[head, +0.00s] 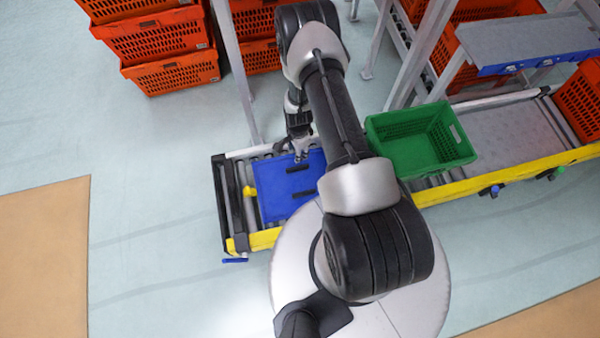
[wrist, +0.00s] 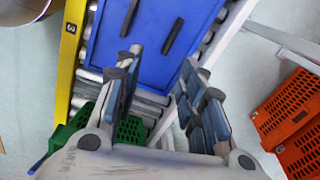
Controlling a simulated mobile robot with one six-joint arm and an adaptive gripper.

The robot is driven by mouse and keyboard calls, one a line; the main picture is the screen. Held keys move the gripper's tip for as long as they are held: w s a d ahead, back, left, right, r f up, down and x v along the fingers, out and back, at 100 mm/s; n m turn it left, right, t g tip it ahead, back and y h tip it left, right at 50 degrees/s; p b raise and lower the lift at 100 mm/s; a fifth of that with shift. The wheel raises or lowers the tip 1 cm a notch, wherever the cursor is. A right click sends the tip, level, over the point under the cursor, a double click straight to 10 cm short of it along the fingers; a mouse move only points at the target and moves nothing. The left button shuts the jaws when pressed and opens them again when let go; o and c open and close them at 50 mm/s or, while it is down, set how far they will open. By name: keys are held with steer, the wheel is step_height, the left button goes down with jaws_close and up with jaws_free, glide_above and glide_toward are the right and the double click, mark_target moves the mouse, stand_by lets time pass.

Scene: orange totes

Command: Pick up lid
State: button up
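The lid is a flat blue panel (head: 280,187) with two black bar-shaped handles, lying on the roller conveyor at its left end. In the wrist view the lid (wrist: 150,40) fills the upper middle, with both handles beyond my fingertips. My gripper (wrist: 160,66) is open and empty, its two fingers spread apart. In the head view my gripper (head: 301,150) is over the lid's far edge; my arm hides the lid's right part.
A green crate (head: 420,140) stands on the conveyor to the right of the lid. The conveyor has a yellow front rail (head: 440,190) and metal uprights behind. Stacked orange totes (head: 172,72) stand at the back left. Floor left of the conveyor is clear.

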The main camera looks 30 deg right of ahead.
steer(key=s+f+m, duration=0.2)
steer(key=s+f, duration=0.5)
steer(key=f, duration=0.2)
steer(key=b, duration=0.4)
glide_above(304, 192)
steer(key=shift+g, duration=0.3)
step_height(304, 192, down, 12)
steer(key=shift+s+d+f, duration=0.15)
steer(key=shift+f, duration=0.1)
step_height(304, 192, down, 6)
steer(key=b, duration=0.4)
steer(key=shift+r+b, duration=0.25)
steer(key=shift+b, duration=0.15)
steer(key=shift+w, duration=0.2)
steer(key=shift+c, duration=0.6)
jaws_close()
